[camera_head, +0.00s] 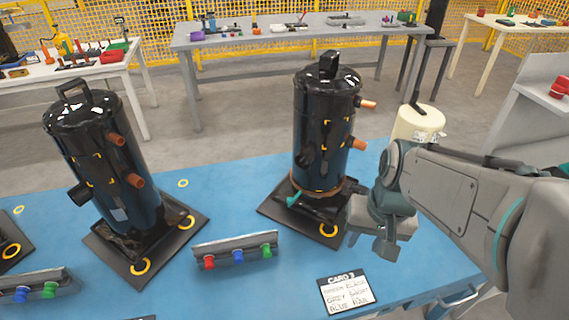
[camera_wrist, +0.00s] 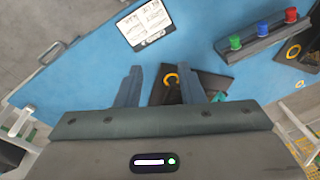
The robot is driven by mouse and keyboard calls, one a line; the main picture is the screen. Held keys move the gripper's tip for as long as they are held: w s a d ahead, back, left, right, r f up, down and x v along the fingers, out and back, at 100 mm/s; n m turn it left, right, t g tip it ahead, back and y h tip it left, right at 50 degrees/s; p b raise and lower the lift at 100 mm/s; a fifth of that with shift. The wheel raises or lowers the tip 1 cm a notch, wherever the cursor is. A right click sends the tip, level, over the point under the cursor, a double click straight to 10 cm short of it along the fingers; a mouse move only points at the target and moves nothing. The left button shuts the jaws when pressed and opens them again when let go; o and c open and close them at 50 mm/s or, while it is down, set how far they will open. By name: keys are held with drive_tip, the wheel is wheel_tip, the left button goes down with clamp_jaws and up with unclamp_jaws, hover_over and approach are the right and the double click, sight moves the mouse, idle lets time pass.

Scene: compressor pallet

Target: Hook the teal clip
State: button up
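A small teal piece, which looks like the teal clip (camera_head: 293,199), lies at the foot of the right black compressor (camera_head: 325,130), at the left of its base. In the wrist view a bit of teal (camera_wrist: 219,97) shows just beyond the right finger, partly hidden. My gripper (camera_head: 368,244) hangs to the right of that compressor's base plate (camera_head: 275,209). In the wrist view its two fingers (camera_wrist: 162,72) stand apart with nothing held between them.
A rack (camera_head: 222,249) with red, blue and green knobs lies left of my gripper. A card (camera_head: 347,293) lies near the table's front edge. A second compressor (camera_head: 100,160) stands at left. A cream canister (camera_head: 418,125) stands behind my arm. Blue tabletop (camera_head: 232,191) is bare between the compressors.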

drive_tip(key=w+a+f+m+g+y+p, duration=0.3)
drive_tip(key=w+f+m+g+y, duration=0.1)
drive_tip(key=w+y, duration=0.1)
drive_tip(key=m+t+y+p, duration=0.5)
drive_tip(key=m+t+y, duration=0.5)
drive_tip(key=m, duration=0.7)
approach(290, 198)
drive_tip(key=shift+g+y, duration=0.4)
drive_tip(key=p+x, duration=0.1)
drive_tip(key=x, duration=0.2)
drive_tip(key=p+x, duration=0.1)
drive_tip(key=x, duration=0.2)
drive_tip(key=f+p+x, duration=0.1)
drive_tip(key=p+x, duration=0.1)
drive_tip(key=x, duration=0.2)
drive_tip(key=shift+w, duration=0.2)
clamp_jaws()
